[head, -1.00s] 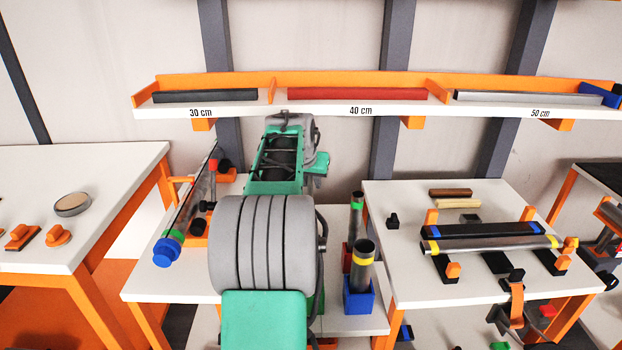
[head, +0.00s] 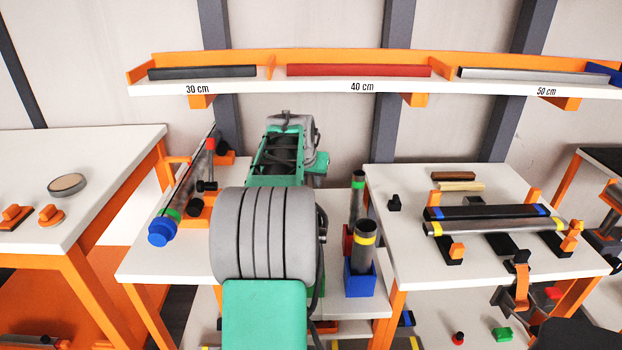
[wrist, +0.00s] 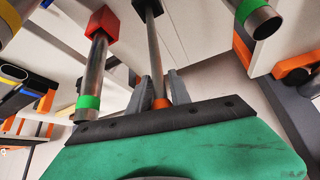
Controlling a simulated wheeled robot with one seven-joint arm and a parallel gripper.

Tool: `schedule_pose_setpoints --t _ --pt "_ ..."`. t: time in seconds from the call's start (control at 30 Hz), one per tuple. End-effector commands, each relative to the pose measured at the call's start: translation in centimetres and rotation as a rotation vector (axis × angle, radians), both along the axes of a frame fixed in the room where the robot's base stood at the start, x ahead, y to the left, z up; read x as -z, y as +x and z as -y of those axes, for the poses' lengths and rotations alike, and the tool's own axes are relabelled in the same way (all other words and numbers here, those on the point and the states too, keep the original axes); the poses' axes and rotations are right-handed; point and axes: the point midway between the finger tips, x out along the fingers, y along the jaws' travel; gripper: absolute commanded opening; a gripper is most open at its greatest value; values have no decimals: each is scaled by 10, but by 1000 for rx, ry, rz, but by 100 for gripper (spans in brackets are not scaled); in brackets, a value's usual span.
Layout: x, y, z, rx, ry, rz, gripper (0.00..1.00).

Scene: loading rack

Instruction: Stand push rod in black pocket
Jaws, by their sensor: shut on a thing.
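The push rod (wrist: 156,50) is a thin grey rod with an orange band near its near end. In the wrist view my gripper (wrist: 159,92) is shut on it by that banded end. The rod runs away from the fingers, close to parallel with the tube in the red pocket. Its far end meets a black block (wrist: 141,4), seemingly the black pocket, at the top edge of the view. I cannot tell whether the end is inside or just in front of it. In the head view my arm hides the gripper, rod and black pocket.
Beside the rod, a green-banded tube (wrist: 90,75) stands in a red pocket (wrist: 103,22). A yellow-banded tube (head: 364,250) stands in a blue pocket (head: 360,281). A long tube (head: 188,190) lies left of my arm. The right table (head: 420,265) bears dark and grey tubes.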

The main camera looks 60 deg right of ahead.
Motion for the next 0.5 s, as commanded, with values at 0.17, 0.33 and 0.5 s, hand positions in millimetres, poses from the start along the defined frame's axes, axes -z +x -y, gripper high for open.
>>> schedule_pose_setpoints --t 0.17,0.33,0.5 --pt "-1 0 0 0 -1 0 28" --pt "-1 0 0 0 -1 0 42" --pt "-1 0 0 0 0 0 50"
